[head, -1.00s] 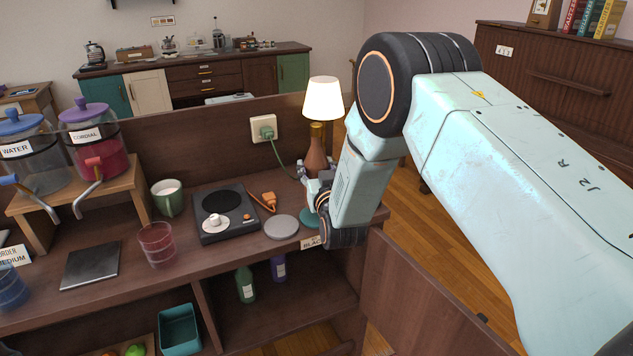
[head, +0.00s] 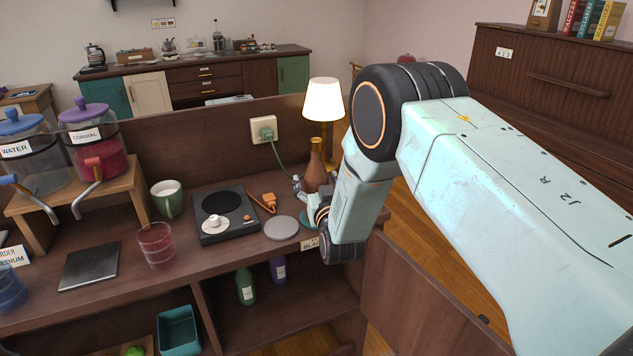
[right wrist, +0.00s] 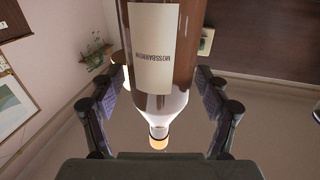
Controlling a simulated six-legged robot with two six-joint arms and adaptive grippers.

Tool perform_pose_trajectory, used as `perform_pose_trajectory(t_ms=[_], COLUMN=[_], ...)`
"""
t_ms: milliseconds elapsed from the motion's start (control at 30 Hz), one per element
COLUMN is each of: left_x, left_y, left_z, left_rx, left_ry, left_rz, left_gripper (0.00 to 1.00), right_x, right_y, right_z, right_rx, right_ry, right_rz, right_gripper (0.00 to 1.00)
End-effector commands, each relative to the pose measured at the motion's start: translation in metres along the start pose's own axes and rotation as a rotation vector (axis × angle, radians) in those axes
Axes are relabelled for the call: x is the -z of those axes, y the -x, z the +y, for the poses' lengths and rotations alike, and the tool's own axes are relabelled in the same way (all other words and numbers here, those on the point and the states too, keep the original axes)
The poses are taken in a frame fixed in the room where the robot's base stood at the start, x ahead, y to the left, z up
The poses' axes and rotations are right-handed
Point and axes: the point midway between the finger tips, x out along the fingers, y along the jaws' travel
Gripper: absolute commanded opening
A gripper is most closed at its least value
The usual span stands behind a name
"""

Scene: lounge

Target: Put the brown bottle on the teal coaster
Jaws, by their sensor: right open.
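The brown bottle (head: 316,176) is upright at the right end of the counter, in front of the lamp. Its lower part is hidden behind my right gripper. My right gripper (head: 308,190) is open around the bottle. In the right wrist view the bottle (right wrist: 165,50), with a cream label, stands between the two spread fingers (right wrist: 163,105), with gaps on both sides. The teal coaster (head: 308,243) shows only as a sliver beside my wrist. I cannot see whether the bottle's base rests on it. My left gripper is not in view.
A grey coaster (head: 281,228) lies just left of the teal one. A black hot plate (head: 223,215) and an orange plug (head: 265,201) are farther left. A lit lamp (head: 323,103) stands behind the bottle. A green mug (head: 167,198) and a red glass (head: 157,245) stand to the left.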

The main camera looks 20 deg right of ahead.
Motion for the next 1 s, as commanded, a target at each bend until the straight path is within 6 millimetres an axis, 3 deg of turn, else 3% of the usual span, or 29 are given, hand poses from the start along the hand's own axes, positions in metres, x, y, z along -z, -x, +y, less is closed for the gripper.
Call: perform_pose_trajectory(t_ms=[367, 1000], left_x=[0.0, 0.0], left_y=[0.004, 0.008], left_z=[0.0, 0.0], left_rx=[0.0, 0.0], left_ry=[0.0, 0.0], left_rz=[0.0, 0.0], left_gripper=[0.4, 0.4], right_x=[0.004, 0.003], right_y=[0.003, 0.107], right_z=[0.0, -0.001], right_rx=[0.0, 0.001], right_ry=[0.0, 0.001], right_rz=[-0.001, -0.002], right_gripper=[0.76, 0.76])
